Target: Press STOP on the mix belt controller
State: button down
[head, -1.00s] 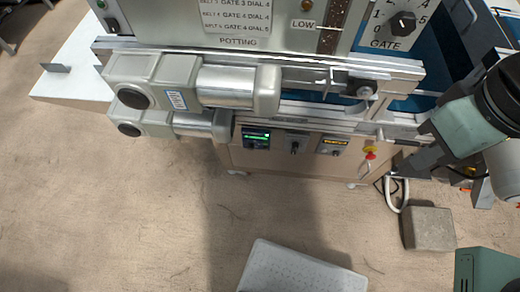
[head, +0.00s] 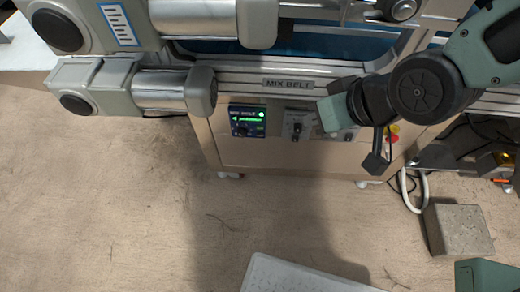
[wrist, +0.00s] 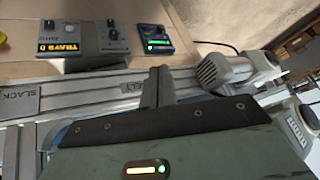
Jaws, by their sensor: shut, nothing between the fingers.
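The mix belt controller (head: 247,121) is a small dark box with a blue-edged face and a green lit display, on the front of the cabinet below the MIX BELT sign (head: 288,84). In the wrist view the controller (wrist: 157,40) is above and beyond the fingertips. Its STOP button is too small to make out. My gripper (head: 330,113) is to the right of the controller in the head view, in front of the neighbouring boxes and apart from the controller. In the wrist view its dark fingers (wrist: 157,75) are together and empty.
A grey dial box (head: 297,126) is right of the controller; an amber-display box (wrist: 70,48) shows beyond it in the wrist view. Two motors (head: 150,90) jut out at upper left. A concrete block (head: 458,232) and a white slab (head: 300,274) are on the floor.

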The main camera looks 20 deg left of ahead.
aim_at(260, 135)
jog(key=w+a+f+m+t+y+b, duration=0.1)
jog(key=a+f+y+b, duration=0.3)
jog(key=f+b, duration=1)
jog(key=w+a+f+m+t+y+b, duration=0.1)
jog(key=a+f+m+t+y+b, duration=0.2)
jog(key=a+f+b, duration=0.4)
notch_tip(260, 135, down, 13)
jog(key=t+b, duration=0.1)
jog(key=b, duration=0.7)
jog(key=shift+w+y, duration=0.2)
jog(key=shift+y, duration=0.2)
jog(key=shift+a+r, duration=0.1)
jog(key=w+a, duration=0.2)
jog(key=w, duration=0.6)
jog(key=shift+w, duration=0.25)
jog(key=shift+w, duration=0.1)
jog(key=shift+w+a, duration=0.1)
jog(key=shift+w, duration=0.2)
